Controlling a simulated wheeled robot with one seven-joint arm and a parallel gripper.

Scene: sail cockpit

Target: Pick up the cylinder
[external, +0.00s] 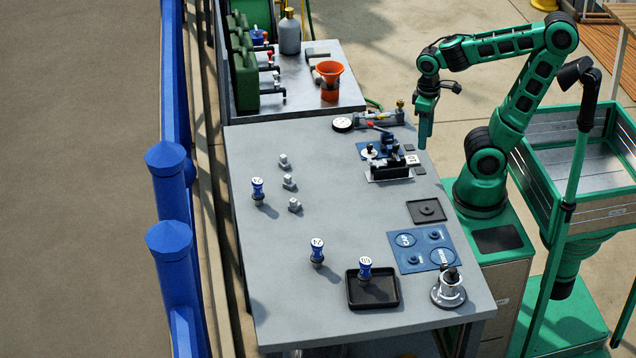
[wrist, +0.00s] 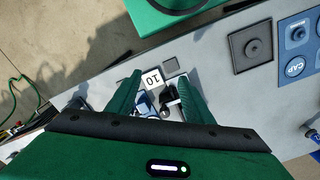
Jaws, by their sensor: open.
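No single object is plainly marked as the cylinder. Three upright blue-and-white pieces with numbered tops are cylinder-like: one at the left of the grey table (external: 340,205), piece (external: 257,188); one near the front, piece (external: 317,250); one in the black tray, piece (external: 365,267). A silver round fitting (external: 449,289) stands at the front right corner. My gripper (external: 425,140) is open and empty, pointing down above the table's right edge. In the wrist view my gripper (wrist: 160,82) shows its fingers apart, with a white "10" tile (wrist: 153,79) below between them.
A black fixture (external: 390,170) stands below and left of my gripper. A blue mat (external: 422,249) and black square plate (external: 426,211) lie at the right edge. Small grey blocks (external: 289,182) stand at left. An orange funnel (external: 330,76) is at back. The table's middle is clear.

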